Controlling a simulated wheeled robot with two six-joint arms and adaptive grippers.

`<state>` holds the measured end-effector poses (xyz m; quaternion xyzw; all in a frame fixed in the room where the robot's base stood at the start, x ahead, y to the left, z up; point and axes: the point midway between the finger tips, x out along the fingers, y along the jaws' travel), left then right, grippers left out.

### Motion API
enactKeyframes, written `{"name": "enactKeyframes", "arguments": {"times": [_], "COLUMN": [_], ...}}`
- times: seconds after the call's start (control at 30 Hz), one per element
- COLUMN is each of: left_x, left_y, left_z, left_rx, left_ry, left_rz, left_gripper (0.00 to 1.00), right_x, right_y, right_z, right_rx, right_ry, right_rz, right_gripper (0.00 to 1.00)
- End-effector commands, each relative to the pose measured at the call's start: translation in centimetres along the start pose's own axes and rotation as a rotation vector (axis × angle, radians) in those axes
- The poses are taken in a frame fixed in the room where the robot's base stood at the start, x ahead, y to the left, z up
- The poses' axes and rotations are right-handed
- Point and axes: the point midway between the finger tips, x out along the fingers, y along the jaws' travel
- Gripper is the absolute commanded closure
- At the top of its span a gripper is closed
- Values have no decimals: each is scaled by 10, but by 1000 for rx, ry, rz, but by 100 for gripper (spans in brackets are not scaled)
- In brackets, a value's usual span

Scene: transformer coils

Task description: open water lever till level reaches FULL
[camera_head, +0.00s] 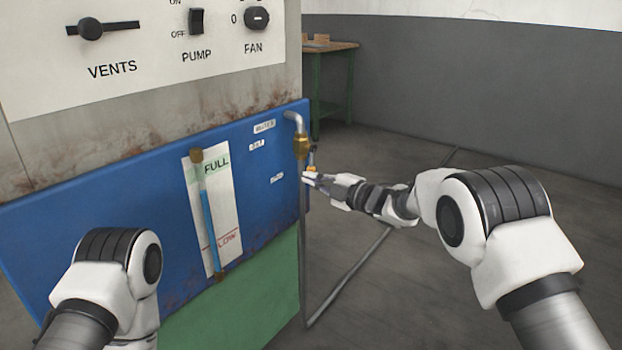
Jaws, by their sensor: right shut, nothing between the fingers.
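The water gauge (209,225) is a thin tube on a white plate on the blue panel. Blue liquid fills it from near the LOW mark (229,239) to a little below the FULL label (215,166). A bent grey pipe with a brass valve fitting (301,146) stands at the panel's right edge. The lever itself is small and hard to make out there. My right gripper (306,179) is shut and empty, just below the brass fitting; I cannot tell whether it touches the lever. My left arm shows at lower left, its gripper out of view.
Above the blue panel (100,215) is a control face with a VENTS slider (91,29), PUMP switch (196,21) and FAN knob (257,18). A thin pipe runs down to the floor right of the panel. A green-legged table (335,47) stands behind; the floor at right is open.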

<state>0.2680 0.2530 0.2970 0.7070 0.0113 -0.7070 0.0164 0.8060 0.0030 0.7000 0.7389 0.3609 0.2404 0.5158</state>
Motion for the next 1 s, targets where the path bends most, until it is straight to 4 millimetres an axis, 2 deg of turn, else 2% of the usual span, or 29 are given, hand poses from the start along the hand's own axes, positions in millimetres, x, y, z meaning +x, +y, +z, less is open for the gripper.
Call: {"name": "enactKeyframes", "arguments": {"times": [0.73, 0.87, 1.0], "left_x": [-3, -3, -3], "left_y": [0, 0, 0], "left_z": [0, 0, 0], "left_rx": [0, 0, 0], "left_ry": [0, 0, 0], "left_rz": [0, 0, 0], "left_gripper": [55, 55, 55], "right_x": [-2, -19, -53], "right_y": [0, 0, 0], "right_z": [5, 5, 5], "right_rx": [4, 6, 8], "right_ry": [-1, -3, -4], "right_rz": [-1, -1, 0], "right_gripper": [100, 100, 100]}}
